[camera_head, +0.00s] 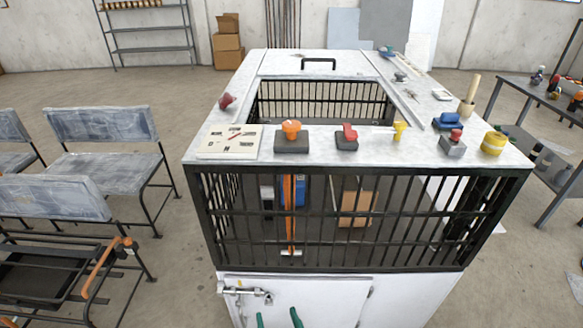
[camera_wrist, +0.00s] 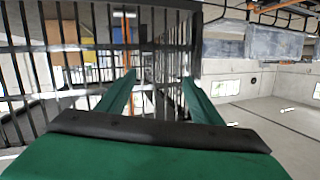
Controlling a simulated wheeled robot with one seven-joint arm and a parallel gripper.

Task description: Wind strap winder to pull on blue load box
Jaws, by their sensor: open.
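A blue load box (camera_head: 297,190) sits inside the barred cage, partly hidden by the bars. An orange strap (camera_head: 288,220) hangs upright in front of it. An orange-topped knob on a dark base (camera_head: 291,130) stands on the bench top above the strap; it looks like the strap winder, though its link to the strap is hidden. My gripper (camera_head: 278,318) shows as two green fingertips at the bottom edge, low in front of the white cabinet. In the wrist view my gripper (camera_wrist: 158,85) is open and empty, its fingers apart before the cage bars.
The black cage bars (camera_head: 350,220) lie below the bench top. A red knob (camera_head: 348,133), a yellow piece (camera_head: 399,130) and a panel board (camera_head: 230,141) stand along its front edge. Chairs (camera_head: 100,130) are at left and a dark shelf table (camera_head: 540,110) at right.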

